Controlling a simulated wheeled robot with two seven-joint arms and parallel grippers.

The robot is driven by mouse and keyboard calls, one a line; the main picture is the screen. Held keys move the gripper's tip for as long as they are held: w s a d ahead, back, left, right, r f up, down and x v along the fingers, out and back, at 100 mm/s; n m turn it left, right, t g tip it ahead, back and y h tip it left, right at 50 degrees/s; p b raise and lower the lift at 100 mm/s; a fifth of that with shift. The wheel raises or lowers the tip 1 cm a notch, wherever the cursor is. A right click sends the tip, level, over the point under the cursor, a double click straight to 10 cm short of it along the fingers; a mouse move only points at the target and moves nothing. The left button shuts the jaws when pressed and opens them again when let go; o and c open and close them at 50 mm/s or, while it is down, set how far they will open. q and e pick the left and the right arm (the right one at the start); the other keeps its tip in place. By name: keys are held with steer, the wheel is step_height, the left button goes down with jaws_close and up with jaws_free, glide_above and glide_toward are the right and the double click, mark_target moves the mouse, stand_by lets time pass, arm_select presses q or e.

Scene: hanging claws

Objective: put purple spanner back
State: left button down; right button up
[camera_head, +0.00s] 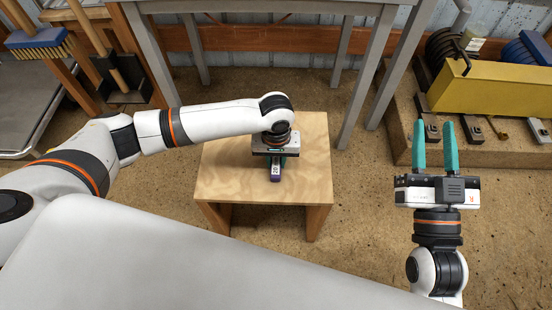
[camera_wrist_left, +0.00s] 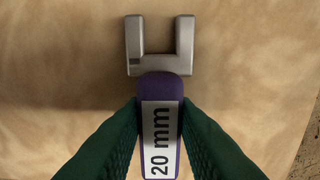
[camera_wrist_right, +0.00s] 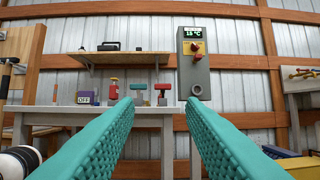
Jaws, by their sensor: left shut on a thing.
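The purple spanner (camera_head: 275,172) is over the small wooden table (camera_head: 220,187) in the head view, partly hidden under my left gripper. In the left wrist view the purple spanner (camera_wrist_left: 161,90) shows a grey open jaw end and a white label reading "20 mm". My left gripper (camera_head: 276,163) points down and is shut on its purple handle, with green fingers on both sides in the left wrist view (camera_wrist_left: 160,125). I cannot tell whether the spanner touches the tabletop. My right gripper (camera_head: 435,145) is open and empty, right of the table, with teal fingers pointing away from me.
A workbench with grey legs (camera_head: 360,75) stands behind the small table. A yellow box (camera_head: 490,100) and metal parts lie on a low wooden platform at right. The right wrist view shows a shelf (camera_wrist_right: 120,58) and a grey control box (camera_wrist_right: 194,65) on the wall.

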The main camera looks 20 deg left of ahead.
arm_select(q)
steer(key=c, duration=1.2)
jaws_free()
steer(key=shift+f, duration=0.1)
steer(key=shift+o, duration=0.2)
arm_select(e)
steer(key=shift+w+f, duration=0.1)
steer(key=shift+f, duration=0.2)
